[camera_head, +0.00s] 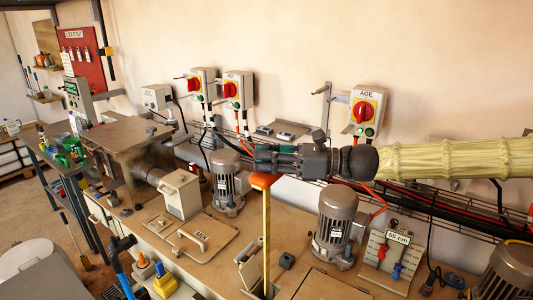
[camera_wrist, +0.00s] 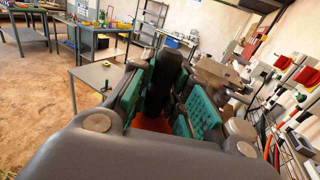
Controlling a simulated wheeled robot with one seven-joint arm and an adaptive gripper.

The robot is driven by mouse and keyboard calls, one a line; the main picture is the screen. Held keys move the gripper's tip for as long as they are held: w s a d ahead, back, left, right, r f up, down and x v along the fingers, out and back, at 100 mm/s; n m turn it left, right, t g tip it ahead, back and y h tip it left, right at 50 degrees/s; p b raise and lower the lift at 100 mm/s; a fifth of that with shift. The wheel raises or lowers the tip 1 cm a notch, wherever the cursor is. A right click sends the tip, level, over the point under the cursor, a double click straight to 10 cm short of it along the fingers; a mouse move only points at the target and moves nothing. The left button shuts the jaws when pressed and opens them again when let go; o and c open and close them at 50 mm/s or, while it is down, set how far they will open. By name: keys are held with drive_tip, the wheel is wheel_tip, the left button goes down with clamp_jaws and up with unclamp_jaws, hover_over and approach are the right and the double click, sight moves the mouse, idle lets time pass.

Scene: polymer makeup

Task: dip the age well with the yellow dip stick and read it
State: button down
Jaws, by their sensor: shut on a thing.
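The yellow dip stick (camera_head: 267,232) hangs nearly upright under its orange handle (camera_head: 262,181). My gripper (camera_head: 264,160) is shut on the orange handle, which also shows as orange between the green finger pads in the wrist view (camera_wrist: 152,125). The stick's lower end goes down at an opening beside a raised lid (camera_head: 250,270) in the bench top; I cannot tell how deep it reaches. Its scale is too small to read. A switch box marked AGE (camera_head: 367,112) is on the wall at the right. No mark on the opening is legible.
Two motors (camera_head: 336,228) (camera_head: 227,181) stand on either side of the stick. A closed hatch marked MIX (camera_head: 203,240) lies to the left. A board with red and blue pegs carries a "55 cm" card (camera_head: 398,236) at the right. Cables and a wire rack run along the wall.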

sight(268, 277)
drive_tip(key=shift+s+f+b, duration=0.15)
drive_tip(key=shift+f+b, duration=0.3)
drive_tip(key=shift+f, duration=0.5)
drive_tip(key=shift+f+b, duration=10.8)
drive_tip(key=shift+f, duration=9.2)
